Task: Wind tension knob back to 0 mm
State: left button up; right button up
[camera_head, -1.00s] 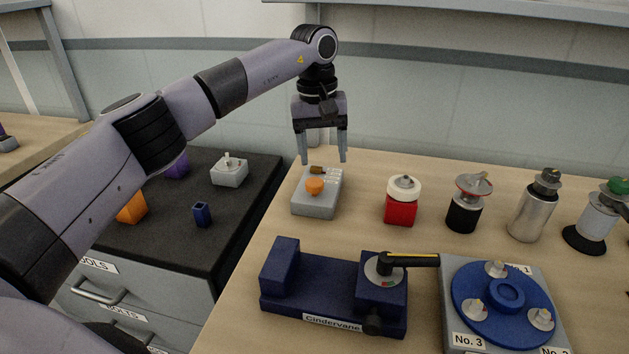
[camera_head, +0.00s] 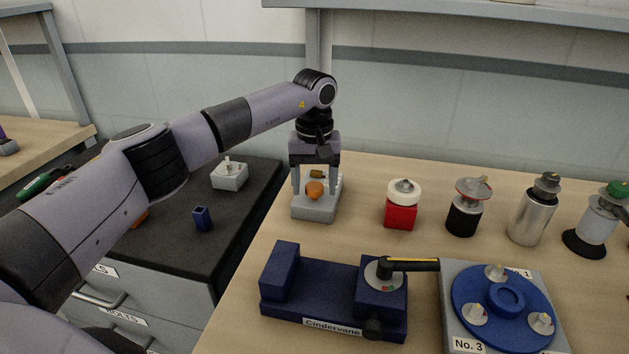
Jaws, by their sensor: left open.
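An orange knob (camera_head: 315,190) sits on top of a small grey box (camera_head: 316,210) near the table's left edge; I take it for the tension knob. A small brown part shows behind it on the box. My left gripper (camera_head: 315,190) points down over the box, open, with one finger on each side of the knob. I cannot tell whether the fingers touch it. The scale reading is too small to make out. My right gripper is not in view.
A red jar (camera_head: 402,206), a black canister (camera_head: 464,207) and a silver canister (camera_head: 534,209) stand to the right. A blue Cindervane fixture (camera_head: 325,290) and a blue turntable (camera_head: 505,306) lie in front. A dark-topped drawer cabinet (camera_head: 178,248) is at the left.

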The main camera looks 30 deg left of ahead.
pick_arm(q)
jog(key=c, duration=1.1)
jog(key=shift+o, duration=0.2)
jog(key=shift+n, duration=0.3)
